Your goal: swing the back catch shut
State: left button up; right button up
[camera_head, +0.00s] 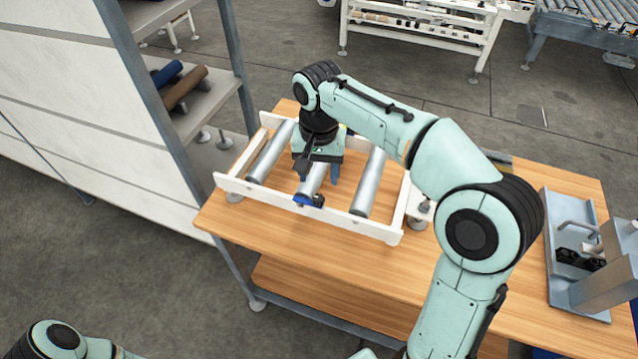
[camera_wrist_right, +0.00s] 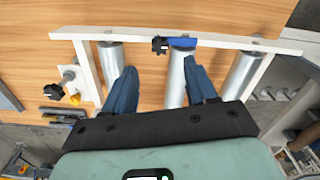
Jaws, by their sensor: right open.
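A white roller frame (camera_head: 348,220) with several grey rollers lies on the wooden table. A blue catch (camera_head: 317,202) with a black knob sits on its near rail, in front of the middle roller; it also shows at the top of the right wrist view (camera_wrist_right: 182,42), lying along the rail. No catch on the far rail can be made out; my right arm and gripper cover part of that rail. My right gripper (camera_head: 319,180) points down over the middle roller. Its blue fingers are apart and empty in the wrist view (camera_wrist_right: 160,72). My left gripper is out of view.
A shelf unit (camera_head: 225,95) with blue and brown rolls stands left of the table. A grey metal fixture (camera_head: 565,290) stands at the table's right. Another black knob (camera_wrist_right: 55,92) is beside the frame's end. The near table top (camera_head: 300,260) is clear.

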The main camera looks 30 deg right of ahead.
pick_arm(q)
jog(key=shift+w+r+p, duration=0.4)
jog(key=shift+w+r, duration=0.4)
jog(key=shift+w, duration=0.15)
pick_arm(e)
notch_tip(320, 180, up, 6)
jog(key=shift+f, duration=0.2)
